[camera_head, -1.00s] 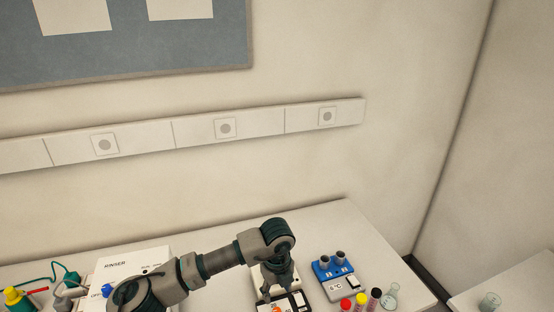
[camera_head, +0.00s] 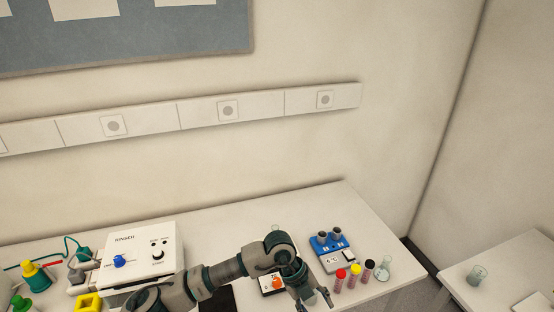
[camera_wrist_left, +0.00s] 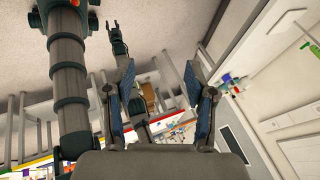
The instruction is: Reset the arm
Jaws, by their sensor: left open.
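My left arm comes in low in the head view, and its gripper (camera_head: 312,295) hangs over the front of the bench, left of the sample tubes. In the left wrist view the left gripper (camera_wrist_left: 163,75) shows two widely spread blue-padded fingers with nothing held between them. Another arm of mine stands at the left of that view, with what looks like my right gripper (camera_wrist_left: 117,38) small beyond the left finger.
The bench holds a white rinser box (camera_head: 140,250), a blue device (camera_head: 331,250), an orange-knobbed device (camera_head: 277,284), a red-capped tube (camera_head: 340,280), a yellow-capped tube (camera_head: 354,278) and a flask (camera_head: 384,270). A beaker (camera_head: 478,274) stands on the right-hand bench.

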